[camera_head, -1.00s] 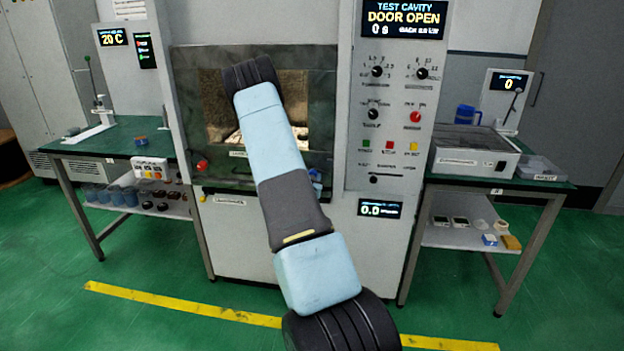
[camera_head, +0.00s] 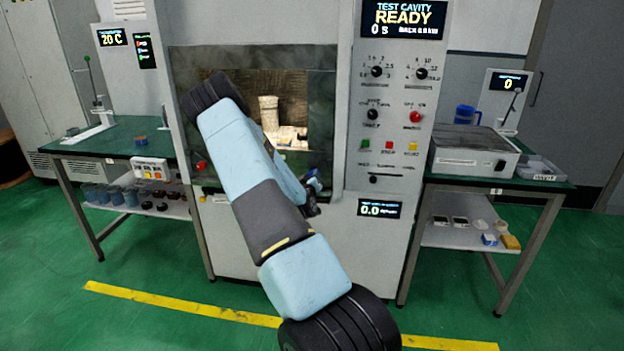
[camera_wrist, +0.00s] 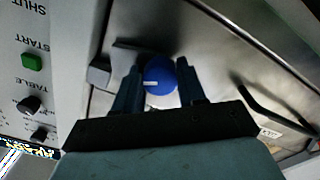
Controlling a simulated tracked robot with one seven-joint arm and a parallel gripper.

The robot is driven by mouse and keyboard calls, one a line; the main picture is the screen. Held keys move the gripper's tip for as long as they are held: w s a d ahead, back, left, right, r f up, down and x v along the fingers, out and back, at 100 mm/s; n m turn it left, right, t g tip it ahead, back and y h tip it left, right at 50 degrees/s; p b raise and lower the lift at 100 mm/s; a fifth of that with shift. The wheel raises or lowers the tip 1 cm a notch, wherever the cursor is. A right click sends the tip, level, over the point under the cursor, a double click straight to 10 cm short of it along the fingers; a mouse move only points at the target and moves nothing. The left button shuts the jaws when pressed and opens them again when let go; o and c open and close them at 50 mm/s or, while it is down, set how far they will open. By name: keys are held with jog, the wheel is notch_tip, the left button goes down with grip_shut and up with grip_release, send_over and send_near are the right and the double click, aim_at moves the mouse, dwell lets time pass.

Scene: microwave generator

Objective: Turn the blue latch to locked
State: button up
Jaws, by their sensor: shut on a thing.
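The blue latch (camera_wrist: 160,76) is a round blue knob with a white pointer line, on the metal door front in the wrist view. The white line points to the left in that view. My gripper (camera_wrist: 162,84) is shut on it, with one dark finger on each side of the knob. In the head view my arm hides the latch, and my gripper (camera_head: 312,188) shows only partly, at the right lower corner of the cavity door. The display (camera_head: 404,18) above the panel reads "TEST CAVITY READY".
The control panel (camera_head: 397,110) with knobs and buttons stands right of the door. A green start button (camera_wrist: 32,62) and dark knobs lie left of my gripper in the wrist view. A dark door handle (camera_wrist: 272,108) is on the right. Side tables flank the machine.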

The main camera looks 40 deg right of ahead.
jog(key=shift+a+f+n, duration=0.1)
jog(key=shift+n, duration=0.9)
jog(key=o, duration=1.1)
jog(key=shift+c, duration=0.2)
jog(key=v, duration=1.3)
jog(key=shift+s+a, duration=0.2)
jog(key=shift+s, duration=0.05)
jog(key=shift+w, duration=0.1)
